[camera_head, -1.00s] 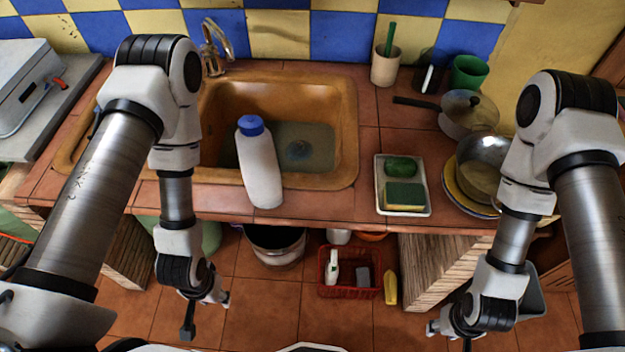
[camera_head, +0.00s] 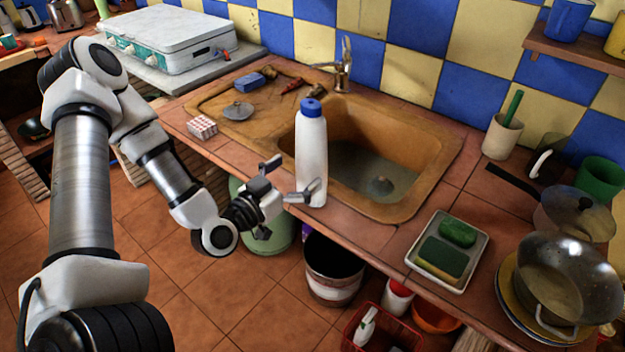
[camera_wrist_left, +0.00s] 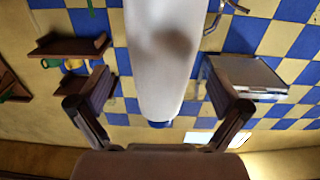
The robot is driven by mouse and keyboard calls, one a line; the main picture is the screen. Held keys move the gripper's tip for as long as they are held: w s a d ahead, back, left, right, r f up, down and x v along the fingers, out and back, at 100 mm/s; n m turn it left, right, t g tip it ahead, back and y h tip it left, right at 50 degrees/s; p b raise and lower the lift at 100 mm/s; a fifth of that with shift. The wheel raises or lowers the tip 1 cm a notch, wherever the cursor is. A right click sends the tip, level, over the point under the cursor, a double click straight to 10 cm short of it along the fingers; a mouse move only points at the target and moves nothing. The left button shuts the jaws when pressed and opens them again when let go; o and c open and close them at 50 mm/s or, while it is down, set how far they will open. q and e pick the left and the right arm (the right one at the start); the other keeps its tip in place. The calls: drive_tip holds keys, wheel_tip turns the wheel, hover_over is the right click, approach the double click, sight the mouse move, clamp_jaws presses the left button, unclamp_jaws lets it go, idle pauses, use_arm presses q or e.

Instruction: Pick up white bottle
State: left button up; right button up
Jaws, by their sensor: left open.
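The white bottle (camera_head: 312,150) with a blue cap stands upright on the front edge of the counter, by the sink's near left side. My left gripper (camera_head: 291,178) is open, level with the bottle's lower half, its fingers pointing toward it. In the left wrist view the picture is upside down, and the bottle (camera_wrist_left: 163,60) fills the middle between the two spread fingers (camera_wrist_left: 158,112), with a gap on each side. I cannot tell how deep the bottle sits between the fingers. My right gripper is out of view.
The sink (camera_head: 425,150) lies behind the bottle. A tray with sponges (camera_head: 436,283) and a pot (camera_head: 560,280) are to the right. A bucket (camera_head: 332,275) stands on the floor below the counter.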

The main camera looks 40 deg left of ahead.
sight(303, 166)
use_arm(q)
drive_tip(key=shift+w+f+b, duration=0.15)
drive_tip(key=shift+w+b, duration=0.65)
drive_tip(key=shift+w, duration=0.15)
drive_tip(key=w, duration=0.2)
drive_tip(key=shift+w, duration=0.3)
drive_tip(key=shift+w+d, duration=0.2)
drive_tip(key=shift+w, duration=0.1)
drive_tip(key=shift+s+a, duration=0.1)
drive_tip(key=c, duration=1)
drive_tip(key=shift+r, duration=0.2)
